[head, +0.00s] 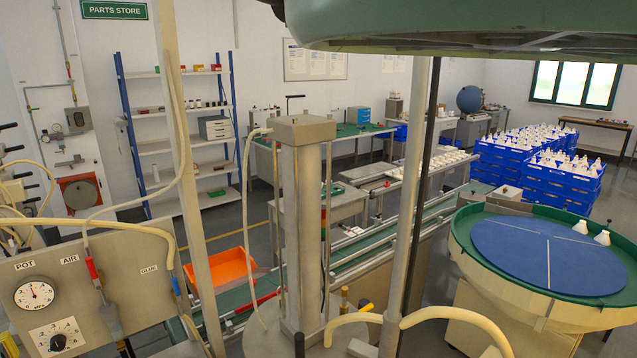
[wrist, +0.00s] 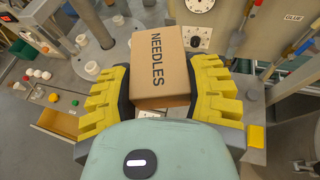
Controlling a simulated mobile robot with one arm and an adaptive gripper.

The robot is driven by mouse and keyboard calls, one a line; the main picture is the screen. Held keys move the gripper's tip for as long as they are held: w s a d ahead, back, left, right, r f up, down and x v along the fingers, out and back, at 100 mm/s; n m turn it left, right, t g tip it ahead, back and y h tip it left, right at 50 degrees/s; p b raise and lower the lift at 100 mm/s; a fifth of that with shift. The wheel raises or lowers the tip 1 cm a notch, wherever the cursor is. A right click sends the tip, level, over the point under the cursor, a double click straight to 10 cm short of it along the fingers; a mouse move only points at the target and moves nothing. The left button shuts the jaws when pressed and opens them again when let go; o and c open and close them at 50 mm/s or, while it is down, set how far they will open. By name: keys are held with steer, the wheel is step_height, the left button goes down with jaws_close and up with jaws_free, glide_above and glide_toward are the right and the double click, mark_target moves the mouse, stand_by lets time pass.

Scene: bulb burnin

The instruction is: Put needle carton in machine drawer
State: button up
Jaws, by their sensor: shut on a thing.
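The needle carton (wrist: 160,62) is a brown box marked NEEDLES, in the middle of the wrist view. My gripper (wrist: 160,84) is shut on it, with one yellow finger at its left side and one at its right. The carton is held up in front of the machine. Neither my gripper, the carton nor this drawer can be made out in the head view.
The button panel (wrist: 50,92) lies left of my gripper. A gauge panel (head: 95,290) with hoses is at the left of the head view. A round table with a blue top (head: 530,250) stands at right. Upright posts and an orange bin (head: 222,270) are nearer the middle.

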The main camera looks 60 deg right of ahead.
step_height(320, 180, up, 16)
steer(key=p, duration=1.4)
steer(key=shift+d, duration=0.15)
steer(key=shift+f, duration=0.15)
